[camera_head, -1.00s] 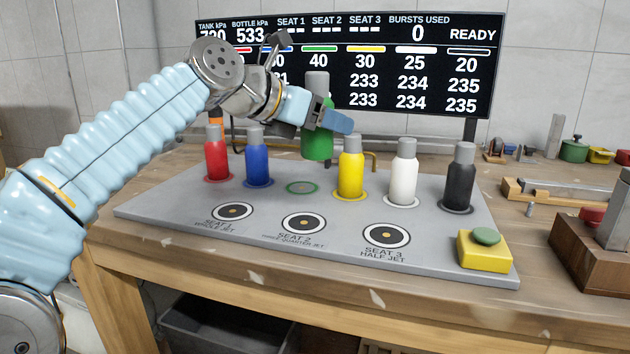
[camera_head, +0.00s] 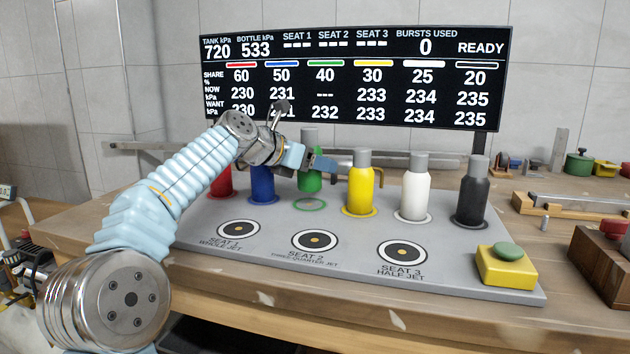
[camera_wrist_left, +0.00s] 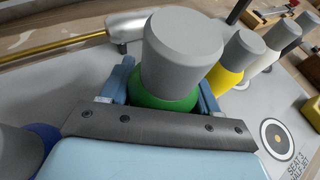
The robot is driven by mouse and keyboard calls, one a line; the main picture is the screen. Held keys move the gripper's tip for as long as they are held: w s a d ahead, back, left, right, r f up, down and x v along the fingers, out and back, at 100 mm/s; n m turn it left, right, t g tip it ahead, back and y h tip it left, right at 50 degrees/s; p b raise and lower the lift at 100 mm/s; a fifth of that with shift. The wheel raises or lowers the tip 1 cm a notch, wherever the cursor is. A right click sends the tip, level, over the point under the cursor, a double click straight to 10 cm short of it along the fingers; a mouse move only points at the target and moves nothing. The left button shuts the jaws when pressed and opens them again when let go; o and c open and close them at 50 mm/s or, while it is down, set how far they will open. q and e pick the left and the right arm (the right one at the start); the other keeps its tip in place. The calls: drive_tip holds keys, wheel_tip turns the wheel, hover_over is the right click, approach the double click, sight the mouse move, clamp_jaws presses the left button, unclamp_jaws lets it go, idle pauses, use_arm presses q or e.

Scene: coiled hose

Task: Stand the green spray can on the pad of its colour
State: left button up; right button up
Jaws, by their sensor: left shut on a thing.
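The green spray can (camera_head: 311,182) with a grey cap is upright in my left gripper (camera_head: 308,162). In the left wrist view the grey cap (camera_wrist_left: 182,48) and green shoulder (camera_wrist_left: 163,92) sit between the two blue fingers, which close on the can from both sides. The pad is hidden in that view. My right gripper is not in view.
A blue can (camera_head: 263,184) and a red can (camera_head: 219,182) stand to the left, the red one partly hidden by my arm. A yellow can (camera_head: 359,188) stands close right, then white (camera_head: 413,190) and black (camera_head: 471,192). Three empty seats and a yellow button box (camera_head: 506,268) lie in front.

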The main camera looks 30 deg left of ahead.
sight(315, 178)
use_arm(q)
drive_tip(key=f, duration=0.1)
drive_tip(key=f+b, duration=0.1)
drive_tip(key=f, duration=0.1)
drive_tip(key=shift+w+a+f, duration=0.1)
drive_tip(key=shift+w+a, duration=0.1)
drive_tip(key=shift+a, duration=0.05)
drive_tip(key=shift+d+f, duration=0.1)
drive_tip(key=shift+f, duration=0.05)
drive_tip(key=shift+b, duration=0.3)
drive_tip(key=shift+f, duration=0.2)
drive_tip(key=o, duration=1.2)
